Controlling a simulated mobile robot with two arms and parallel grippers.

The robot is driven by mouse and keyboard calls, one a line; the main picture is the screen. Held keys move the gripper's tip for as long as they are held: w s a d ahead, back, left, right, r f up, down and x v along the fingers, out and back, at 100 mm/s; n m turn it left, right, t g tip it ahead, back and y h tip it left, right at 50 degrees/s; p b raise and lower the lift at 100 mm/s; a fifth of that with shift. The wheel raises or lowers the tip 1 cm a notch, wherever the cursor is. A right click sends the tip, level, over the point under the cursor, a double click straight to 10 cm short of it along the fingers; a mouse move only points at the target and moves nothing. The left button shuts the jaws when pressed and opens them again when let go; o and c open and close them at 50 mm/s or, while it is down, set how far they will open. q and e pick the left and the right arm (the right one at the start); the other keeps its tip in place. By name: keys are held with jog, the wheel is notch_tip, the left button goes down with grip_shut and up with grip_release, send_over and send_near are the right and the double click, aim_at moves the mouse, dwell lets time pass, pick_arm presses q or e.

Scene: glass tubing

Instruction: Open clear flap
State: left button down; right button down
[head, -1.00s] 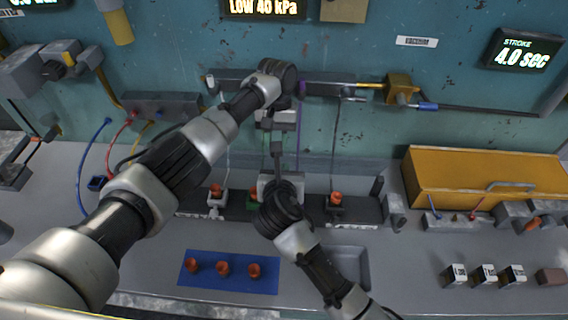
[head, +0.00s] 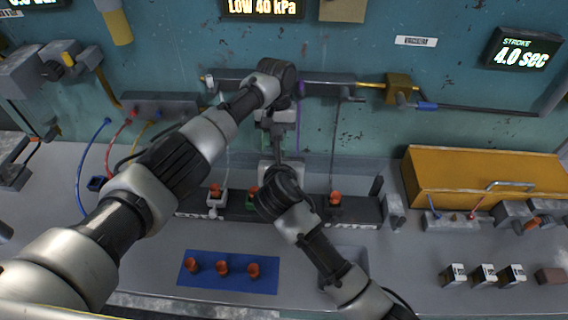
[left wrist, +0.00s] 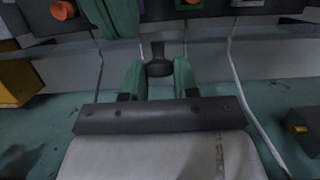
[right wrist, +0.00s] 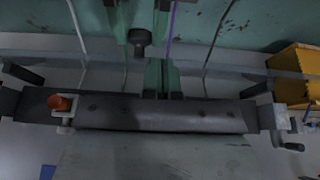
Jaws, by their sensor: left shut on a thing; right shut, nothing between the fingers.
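My left gripper (left wrist: 158,68) reaches over the middle of the bench from the upper left. Its green fingers stand on either side of a dark knob (left wrist: 158,62) and are shut on it. The knob also shows in the right wrist view (right wrist: 139,37). My right gripper (right wrist: 161,68) is shut and empty, its green fingers together, just below the knob in that view. In the head view my right wrist covers the middle of the dark station strip (head: 352,211).
Orange-topped fittings (head: 335,198) stand along the strip. A blue mat (head: 206,277) holds three orange knobs. A yellow box (head: 470,178) stands at the right, with small labelled blocks (head: 486,274) in front. Thin tubes hang from the dark wall rail (head: 328,87).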

pick_arm(q)
jog(key=c, duration=1.2)
grip_release()
jog(key=shift+s+d+f, duration=0.1)
jog(key=shift+s+f, duration=0.15)
jog(key=o, duration=0.3)
jog(key=shift+w, duration=0.15)
jog(key=shift+o, duration=0.2)
jog(key=shift+r, duration=0.1)
